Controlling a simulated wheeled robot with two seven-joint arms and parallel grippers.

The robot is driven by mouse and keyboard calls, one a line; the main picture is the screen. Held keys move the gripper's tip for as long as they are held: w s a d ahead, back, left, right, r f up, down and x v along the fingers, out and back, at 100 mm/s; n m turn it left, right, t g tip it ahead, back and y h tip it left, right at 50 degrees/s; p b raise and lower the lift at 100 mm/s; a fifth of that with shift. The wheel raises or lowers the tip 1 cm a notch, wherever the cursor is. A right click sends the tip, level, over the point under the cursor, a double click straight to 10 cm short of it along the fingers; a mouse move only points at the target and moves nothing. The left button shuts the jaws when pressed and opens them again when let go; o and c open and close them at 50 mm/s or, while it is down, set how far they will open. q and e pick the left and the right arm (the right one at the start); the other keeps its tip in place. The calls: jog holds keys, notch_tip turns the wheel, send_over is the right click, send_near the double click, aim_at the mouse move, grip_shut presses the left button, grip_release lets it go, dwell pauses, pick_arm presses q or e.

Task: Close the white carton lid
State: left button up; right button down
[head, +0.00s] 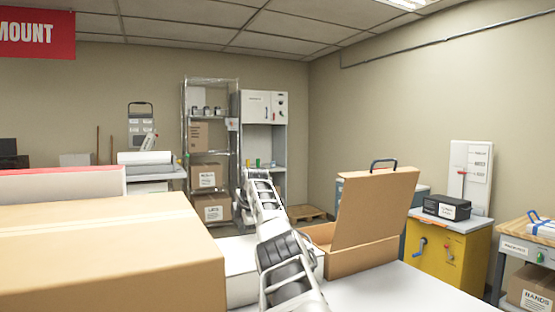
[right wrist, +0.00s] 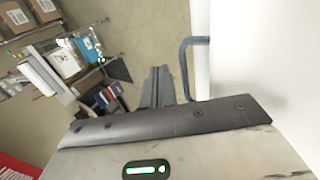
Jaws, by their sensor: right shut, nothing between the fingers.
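An open carton (head: 362,258) stands on the white table right of centre in the head view. It looks tan from here. Its lid (head: 375,208) stands up, tilted back a little, with a dark handle (head: 383,163) on its top edge. My right gripper (head: 241,212) is left of the lid in the head view, its fingers small and partly hidden. In the right wrist view its fingers (right wrist: 157,88) are shut and empty. A dark handle (right wrist: 186,68) on a white panel (right wrist: 250,70) is close beside them on the right. My left gripper is out of view.
A large tan box (head: 110,250) fills the lower left of the head view. A yellow cabinet (head: 448,255) stands to the right behind the carton. The white table (head: 400,290) is bare in front of the carton. Shelving (head: 210,150) stands far back.

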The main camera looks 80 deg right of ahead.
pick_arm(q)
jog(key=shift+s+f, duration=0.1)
pick_arm(e)
jog(key=shift+s+a+r+b, duration=0.25)
jog(key=shift+r+b, duration=0.15)
jog(key=shift+b, duration=0.2)
pick_arm(q)
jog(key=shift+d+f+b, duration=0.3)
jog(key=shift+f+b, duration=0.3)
jog(key=shift+b, duration=0.05)
pick_arm(e)
jog(key=v, duration=1.5)
jog(key=shift+w+d, duration=0.15)
jog(key=shift+d, duration=0.05)
